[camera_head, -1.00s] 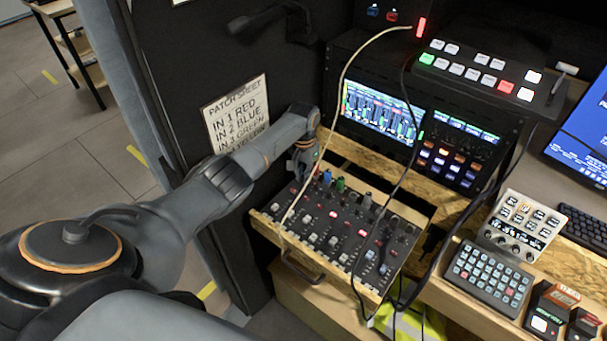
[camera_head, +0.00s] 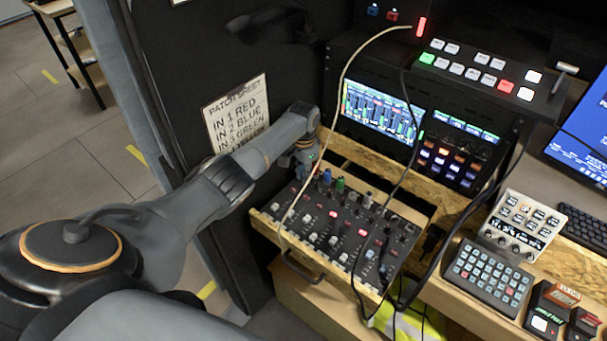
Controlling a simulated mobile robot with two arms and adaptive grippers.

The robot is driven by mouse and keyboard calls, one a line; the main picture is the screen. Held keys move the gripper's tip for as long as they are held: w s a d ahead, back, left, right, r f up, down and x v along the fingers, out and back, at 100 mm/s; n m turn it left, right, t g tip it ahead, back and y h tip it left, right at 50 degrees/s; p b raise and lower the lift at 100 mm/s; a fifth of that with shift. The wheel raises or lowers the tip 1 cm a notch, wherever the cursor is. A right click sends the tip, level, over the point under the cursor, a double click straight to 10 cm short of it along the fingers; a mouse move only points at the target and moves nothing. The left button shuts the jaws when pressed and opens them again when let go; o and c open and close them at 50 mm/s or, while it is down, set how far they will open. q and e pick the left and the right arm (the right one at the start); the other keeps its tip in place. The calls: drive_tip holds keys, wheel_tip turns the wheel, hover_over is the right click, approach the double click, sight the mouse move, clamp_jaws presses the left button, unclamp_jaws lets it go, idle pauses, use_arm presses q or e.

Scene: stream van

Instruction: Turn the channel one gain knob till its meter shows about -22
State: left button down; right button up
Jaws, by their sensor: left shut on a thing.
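The audio mixer (camera_head: 345,235) lies in a wooden drawer, with rows of small knobs, faders and red-lit buttons. My left gripper (camera_head: 303,173) points down at the mixer's far left corner, shut on a knob there. The gripper hides most of that knob, and I cannot read its label. A blue knob (camera_head: 327,177) and a green knob (camera_head: 340,185) stand just to its right. The meter screen (camera_head: 381,112) behind the mixer shows several green bars on blue; its figures are too small to read. My right gripper is not in view.
A pale cable (camera_head: 338,100) hangs across the drawer's left part, and a black cable (camera_head: 383,215) crosses the mixer's middle. A patch sheet (camera_head: 236,112) is on the dark wall at left. A switcher panel (camera_head: 480,72) and keypad (camera_head: 487,277) are at right.

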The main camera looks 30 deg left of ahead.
use_arm(q)
drive_tip(key=c, duration=1.3)
unclamp_jaws()
wheel_tip(320, 180, up, 12)
drive_tip(key=shift+f, duration=0.1)
